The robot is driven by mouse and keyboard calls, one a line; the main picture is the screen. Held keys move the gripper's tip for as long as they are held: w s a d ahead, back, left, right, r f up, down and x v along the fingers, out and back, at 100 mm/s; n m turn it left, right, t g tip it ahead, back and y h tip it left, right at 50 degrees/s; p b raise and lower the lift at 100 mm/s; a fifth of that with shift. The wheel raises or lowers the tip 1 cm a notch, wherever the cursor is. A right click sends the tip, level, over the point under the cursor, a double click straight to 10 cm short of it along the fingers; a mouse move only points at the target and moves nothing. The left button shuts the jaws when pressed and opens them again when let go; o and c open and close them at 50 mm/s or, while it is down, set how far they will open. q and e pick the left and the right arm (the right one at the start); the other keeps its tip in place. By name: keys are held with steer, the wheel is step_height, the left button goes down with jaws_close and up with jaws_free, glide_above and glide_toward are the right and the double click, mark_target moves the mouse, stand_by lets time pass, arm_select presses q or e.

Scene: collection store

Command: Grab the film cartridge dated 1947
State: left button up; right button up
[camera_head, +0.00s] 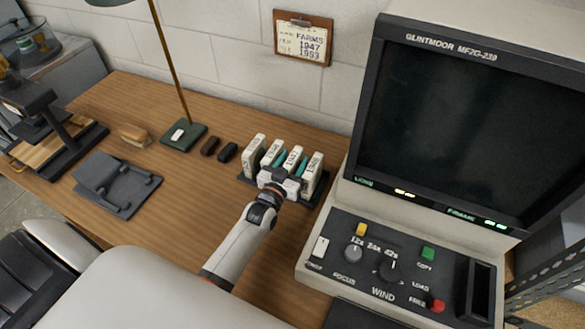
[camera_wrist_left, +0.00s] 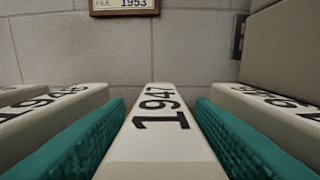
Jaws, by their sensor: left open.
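The film cartridge dated 1947 (camera_wrist_left: 160,125) is a cream box standing upright in a row of similar cartridges; its number shows plainly in the left wrist view. It also shows in the head view (camera_head: 293,158), just beyond my left gripper (camera_head: 280,174). My left gripper is open, its two teal finger pads (camera_wrist_left: 160,140) on either side of the 1947 cartridge. A narrow gap seems to show at each side; contact cannot be told. The cartridges stand in a dark rack (camera_head: 246,179), partly hidden by my gripper. My right gripper is not in view.
Neighbouring cartridges stand close on both sides, one at the left (camera_head: 254,156) and one at the right (camera_head: 311,176). The film reader (camera_head: 440,150) rises right of the rack. A lamp base (camera_head: 183,136) and two small dark items (camera_head: 228,152) lie left. The wall is behind.

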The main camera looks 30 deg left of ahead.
arm_select(q)
jaws_close()
steer(key=shift+r, duration=0.1)
